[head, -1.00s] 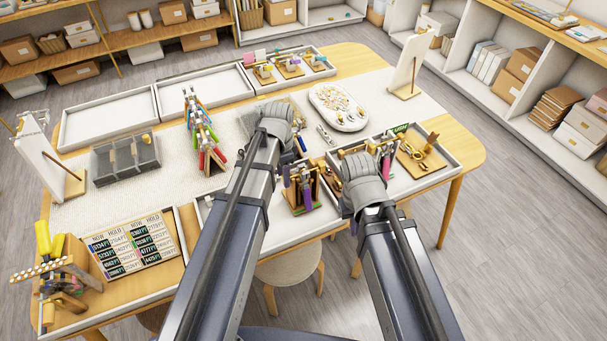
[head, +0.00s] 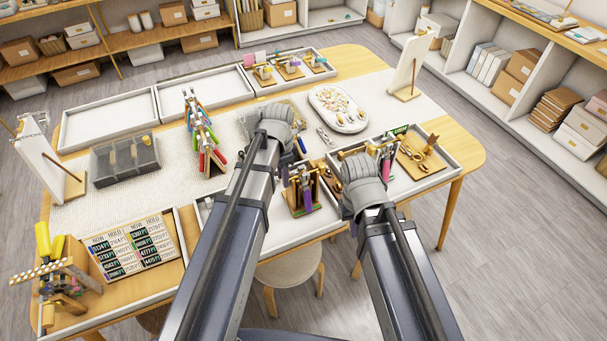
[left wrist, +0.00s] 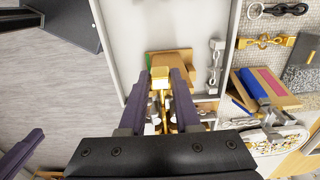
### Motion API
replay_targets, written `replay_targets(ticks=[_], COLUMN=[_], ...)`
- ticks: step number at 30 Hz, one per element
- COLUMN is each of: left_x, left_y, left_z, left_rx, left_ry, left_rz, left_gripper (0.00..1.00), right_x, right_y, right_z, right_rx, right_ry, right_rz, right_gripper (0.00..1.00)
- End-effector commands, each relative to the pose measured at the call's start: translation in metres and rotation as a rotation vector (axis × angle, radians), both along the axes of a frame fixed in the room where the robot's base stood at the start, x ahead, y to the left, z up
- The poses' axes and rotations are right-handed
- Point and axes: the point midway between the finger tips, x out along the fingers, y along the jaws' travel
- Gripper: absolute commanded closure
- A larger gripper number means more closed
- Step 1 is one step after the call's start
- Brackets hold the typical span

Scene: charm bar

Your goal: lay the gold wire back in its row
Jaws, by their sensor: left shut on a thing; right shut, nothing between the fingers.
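My left gripper (left wrist: 160,86) is shut on a gold piece (left wrist: 160,74), seen between its purple fingers in the left wrist view. Most of this piece is hidden, so I cannot tell its full shape. A wooden block (left wrist: 178,62) lies just beyond the fingertips, in or above a white tray (left wrist: 135,12). In the head view the left gripper (head: 303,182) is low over the front of the table, beside a wooden stand.
A grey divided box (head: 112,176) stands at the left, and a round pale dish of small pieces (head: 338,107) at the back right. A rack of coloured tools (head: 203,135) stands mid-table. Two empty white trays (head: 108,122) lie at the back. A number board (head: 132,247) is front left.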

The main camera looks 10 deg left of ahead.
Motion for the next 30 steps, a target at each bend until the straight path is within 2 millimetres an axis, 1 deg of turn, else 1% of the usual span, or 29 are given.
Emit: replay_targets(ticks=[30], left_x=[0.000], left_y=[0.000], left_z=[0.047], left_rx=[0.000], left_ry=[0.000], left_rz=[0.000], left_gripper=[1.00], right_x=[0.000], right_y=[0.000], right_z=[0.047], right_rx=[0.000], right_ry=[0.000], right_rz=[0.000], right_gripper=[1.00])
